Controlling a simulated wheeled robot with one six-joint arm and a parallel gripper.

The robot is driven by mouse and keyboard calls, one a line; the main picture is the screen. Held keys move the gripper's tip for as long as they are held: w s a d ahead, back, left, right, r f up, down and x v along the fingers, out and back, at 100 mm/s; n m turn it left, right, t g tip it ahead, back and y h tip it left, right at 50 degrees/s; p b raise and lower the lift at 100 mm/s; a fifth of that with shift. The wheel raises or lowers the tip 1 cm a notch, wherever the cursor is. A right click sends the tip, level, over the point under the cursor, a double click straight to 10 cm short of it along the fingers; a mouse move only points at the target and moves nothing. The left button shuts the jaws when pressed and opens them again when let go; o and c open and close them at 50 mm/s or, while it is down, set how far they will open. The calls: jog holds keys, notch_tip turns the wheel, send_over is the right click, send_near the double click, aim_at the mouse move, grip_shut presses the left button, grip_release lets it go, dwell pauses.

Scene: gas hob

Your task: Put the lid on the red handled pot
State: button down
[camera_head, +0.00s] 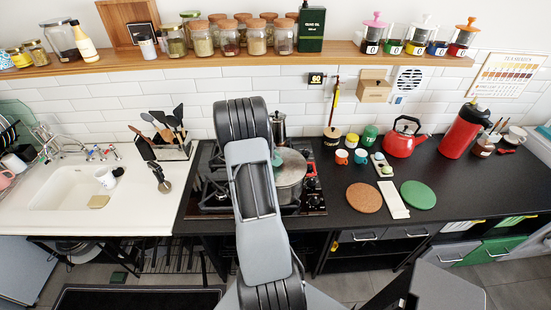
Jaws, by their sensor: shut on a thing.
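A grey metal pot (291,178) stands on the right part of the black gas hob (316,204).
A metal moka pot (279,126) stands behind the pot. Right of the hob are small cups, a red kettle (404,138), a cork mat (364,198) and a green mat (418,195). A utensil holder (172,149) stands left. A jar shelf (340,49) runs above.

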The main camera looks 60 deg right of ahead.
jog(key=shift+p, duration=0.55)
dwell(0.4)
jog(key=c, duration=0.9)
grip_release()
jog(key=shift+o, duration=0.6)
jog(key=o, duration=0.4)
jog(key=shift+r, duration=3.5)
